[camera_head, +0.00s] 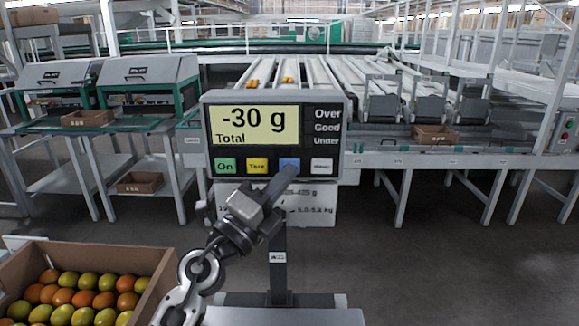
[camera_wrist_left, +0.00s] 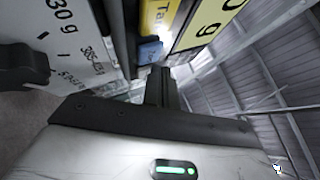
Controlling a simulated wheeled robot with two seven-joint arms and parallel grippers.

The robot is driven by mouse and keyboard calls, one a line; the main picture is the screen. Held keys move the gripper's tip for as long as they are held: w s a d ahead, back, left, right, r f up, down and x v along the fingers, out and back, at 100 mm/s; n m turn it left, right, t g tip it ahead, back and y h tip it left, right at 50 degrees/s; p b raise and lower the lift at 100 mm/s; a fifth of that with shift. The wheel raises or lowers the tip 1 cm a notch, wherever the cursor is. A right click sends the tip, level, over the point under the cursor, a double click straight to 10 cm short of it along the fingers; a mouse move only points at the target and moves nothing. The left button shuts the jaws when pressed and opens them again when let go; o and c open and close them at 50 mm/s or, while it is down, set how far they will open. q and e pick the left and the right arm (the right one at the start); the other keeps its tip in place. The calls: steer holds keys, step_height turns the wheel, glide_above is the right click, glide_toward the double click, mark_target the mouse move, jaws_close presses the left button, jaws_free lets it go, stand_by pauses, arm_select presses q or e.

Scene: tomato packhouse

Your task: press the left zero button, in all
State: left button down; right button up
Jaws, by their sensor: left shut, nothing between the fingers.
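The scale display (camera_head: 253,118) reads "-30 g Total", with "Over", "Good" and "Under" at its right. Below it sit a green "On" button (camera_head: 226,165), a yellow button (camera_head: 257,165), a blue button (camera_head: 283,163) and a white button (camera_head: 321,165). My left gripper (camera_head: 289,171) is shut and empty, its fingertips in front of the blue button and covering part of it and its label. In the left wrist view the shut fingers (camera_wrist_left: 160,82) point at the blue button (camera_wrist_left: 150,51), beside the yellow button (camera_wrist_left: 157,18). I cannot tell whether they touch it. My right gripper is not in view.
A cardboard box (camera_head: 110,252) of red and green tomatoes stands at the lower left. A printed white plate (camera_head: 310,211) hangs below the display, on a dark post (camera_head: 278,270). The floor to the right is clear. Conveyors and benches stand behind.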

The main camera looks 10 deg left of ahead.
arm_select(q)
steer(key=shift+w, duration=0.2)
steer(key=shift+w+a, duration=0.15)
steer(key=shift+w, duration=0.25)
stand_by(0.7)
steer(key=shift+s, duration=0.15)
steer(key=shift+s+d+p, duration=0.2)
steer(key=shift+s+p, duration=0.15)
steer(key=shift+s, duration=0.3)
steer(key=s, duration=0.2)
steer(key=s+d+p, duration=0.1)
steer(key=s, duration=0.2)
steer(key=shift+p, duration=0.3)
stand_by(0.6)
